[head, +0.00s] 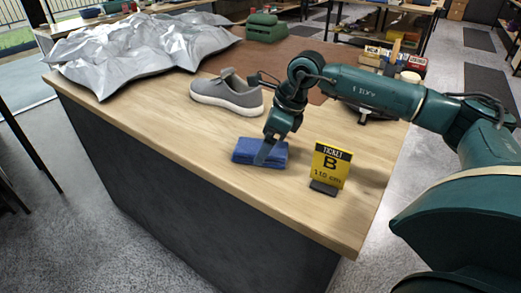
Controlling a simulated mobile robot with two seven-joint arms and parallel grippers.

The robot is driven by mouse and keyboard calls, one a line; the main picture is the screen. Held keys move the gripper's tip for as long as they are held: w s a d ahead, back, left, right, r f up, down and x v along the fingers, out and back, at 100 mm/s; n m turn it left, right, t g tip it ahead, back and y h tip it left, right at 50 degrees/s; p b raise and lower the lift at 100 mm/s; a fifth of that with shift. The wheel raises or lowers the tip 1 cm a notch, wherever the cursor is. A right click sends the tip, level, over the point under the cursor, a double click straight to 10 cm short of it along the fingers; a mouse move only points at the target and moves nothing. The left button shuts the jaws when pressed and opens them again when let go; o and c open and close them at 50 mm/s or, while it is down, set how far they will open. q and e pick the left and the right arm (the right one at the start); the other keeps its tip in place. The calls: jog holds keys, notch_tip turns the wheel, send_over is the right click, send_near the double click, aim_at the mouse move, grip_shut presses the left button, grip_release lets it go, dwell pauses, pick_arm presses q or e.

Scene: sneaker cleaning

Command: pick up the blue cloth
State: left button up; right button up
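The blue cloth (243,153) is a folded pad lying on the wooden tabletop near its front edge. My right gripper (266,152) points down over the cloth. The cloth appears to rest on the table. My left gripper is not in view.
A yellow ticket sign (331,167) stands just right of the cloth. A grey sneaker (229,95) sits behind it. Crumpled silver sheeting (140,47) covers the back left, and a green case (265,28) stands at the back. The tabletop left of the cloth is clear.

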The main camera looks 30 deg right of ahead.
jog(key=shift+x, duration=1.1)
jog(key=c, duration=1.2)
jog(key=shift+o, duration=0.2)
jog(key=shift+r, duration=0.1)
